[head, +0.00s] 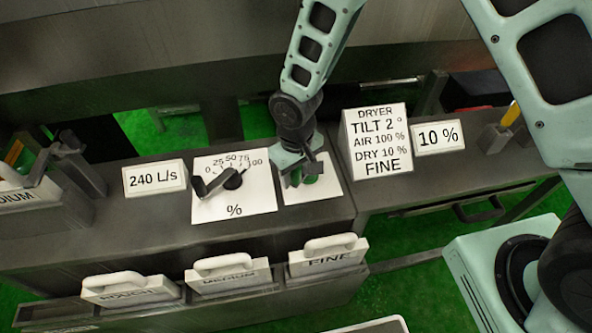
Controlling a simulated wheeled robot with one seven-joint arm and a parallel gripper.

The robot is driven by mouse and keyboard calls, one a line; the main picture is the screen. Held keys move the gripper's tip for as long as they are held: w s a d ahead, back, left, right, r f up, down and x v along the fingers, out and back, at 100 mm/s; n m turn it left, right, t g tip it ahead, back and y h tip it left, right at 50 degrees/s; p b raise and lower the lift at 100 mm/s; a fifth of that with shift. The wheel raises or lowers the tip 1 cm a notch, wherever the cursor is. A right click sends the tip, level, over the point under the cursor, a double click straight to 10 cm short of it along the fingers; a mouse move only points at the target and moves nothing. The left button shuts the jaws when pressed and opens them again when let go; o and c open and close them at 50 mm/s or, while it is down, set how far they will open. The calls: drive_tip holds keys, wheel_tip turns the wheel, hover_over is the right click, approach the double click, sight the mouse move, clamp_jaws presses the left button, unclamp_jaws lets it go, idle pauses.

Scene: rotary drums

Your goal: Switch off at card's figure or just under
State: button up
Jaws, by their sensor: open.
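The white card (375,142) stands on the grey bench and reads DRYER, TILT 2 °, AIR 100 %, DRY 10 %, FINE. To its right, a small display (438,137) reads 10 %. My gripper (301,178) is open and points down over a white plate (326,187) left of the card. Something green shows on the plate between and beside the fingers; the gripper hides part of it. I cannot tell whether the fingers touch it.
A white dial plate (250,200), marked 0 to 100 %, carries a dark lever (212,184) left of my gripper. A display (154,178) reads 240 L/s. Handled plates marked ROUGH (131,290), MEDIUM (228,276) and FINE (328,256) sit along the front.

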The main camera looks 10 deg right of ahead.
clamp_jaws()
drive_tip(key=shift+s, duration=0.1)
drive_tip(key=d+n, duration=0.1)
drive_tip(key=n, duration=0.1)
drive_tip(key=s+n, duration=0.1)
drive_tip(key=n, duration=0.1)
drive_tip(key=shift+d, duration=0.35)
drive_tip(key=n, duration=0.1)
drive_tip(key=d+n, duration=0.1)
drive_tip(key=n, duration=0.1)
drive_tip(key=d+n, duration=0.1)
drive_tip(key=shift+s+d+r, duration=0.1)
drive_tip(key=shift+s+d, duration=0.05)
drive_tip(key=shift+s, duration=0.1)
drive_tip(key=d+n, duration=0.1)
drive_tip(key=n, duration=0.3)
drive_tip(key=d+n+p, duration=0.1)
drive_tip(key=shift+w+d+n, duration=0.35)
drive_tip(key=shift+n, duration=0.05)
drive_tip(key=shift+w+d+n+p, duration=0.35)
drive_tip(key=shift+d+n+p, duration=0.1)
drive_tip(key=shift+n, duration=0.6)
drive_tip(key=shift+w+d+n+p, duration=0.3)
drive_tip(key=shift+d+n+p, duration=0.1)
drive_tip(key=shift+n, duration=0.65)
